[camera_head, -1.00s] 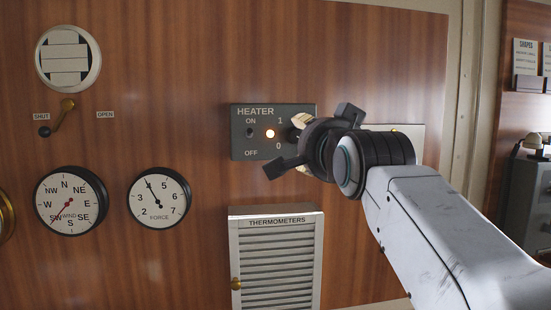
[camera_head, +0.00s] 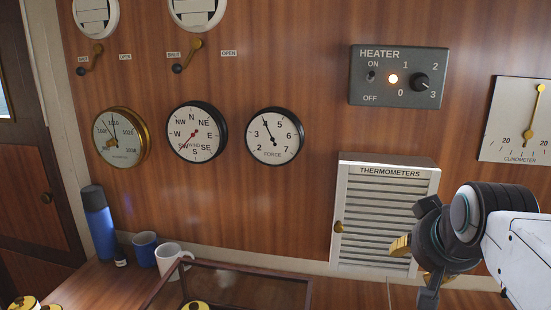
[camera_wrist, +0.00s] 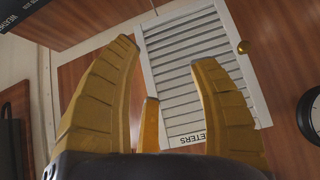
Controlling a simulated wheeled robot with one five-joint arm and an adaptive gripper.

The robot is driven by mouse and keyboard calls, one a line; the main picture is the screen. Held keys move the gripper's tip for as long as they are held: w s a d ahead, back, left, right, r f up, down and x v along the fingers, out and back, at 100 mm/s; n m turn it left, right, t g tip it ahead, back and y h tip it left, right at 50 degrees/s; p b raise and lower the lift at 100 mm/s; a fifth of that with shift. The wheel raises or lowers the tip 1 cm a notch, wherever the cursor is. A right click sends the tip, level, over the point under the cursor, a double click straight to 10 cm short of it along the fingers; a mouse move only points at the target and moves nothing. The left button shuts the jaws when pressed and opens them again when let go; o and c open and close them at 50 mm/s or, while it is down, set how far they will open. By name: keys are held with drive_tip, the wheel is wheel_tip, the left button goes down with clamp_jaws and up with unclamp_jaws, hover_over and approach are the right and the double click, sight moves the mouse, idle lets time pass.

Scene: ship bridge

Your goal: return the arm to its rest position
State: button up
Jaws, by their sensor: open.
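My gripper (camera_head: 418,262) is at the lower right in the head view, in front of the lower right part of the white louvred thermometers box (camera_head: 385,222). Its yellow fingers (camera_wrist: 160,110) show in the wrist view, spread apart with nothing between them. The louvred box (camera_wrist: 195,58) appears beyond the fingers there. My white arm comes in from the right edge of the head view, bent at the dark wrist joint.
The heater panel (camera_head: 398,76), with lit lamp and knob (camera_head: 420,82), is on the wood wall. Several dials hang left. A blue flask (camera_head: 98,222), blue mug (camera_head: 145,249), white mug (camera_head: 172,260) and glass-topped case (camera_head: 245,283) stand below. A clinometer (camera_head: 515,130) is at right.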

drive_tip(key=s+a+f+n+g+y, duration=0.1)
drive_tip(key=s+a+f+g, duration=0.1)
drive_tip(key=s+f, duration=0.5)
drive_tip(key=s+a+f+n+g, duration=0.2)
drive_tip(key=s+a+f, duration=0.3)
drive_tip(key=s+f, duration=0.3)
drive_tip(key=shift+s+a+f+g+y, duration=0.15)
drive_tip(key=shift+s+f+g+y, duration=0.2)
drive_tip(key=shift+s, duration=0.75)
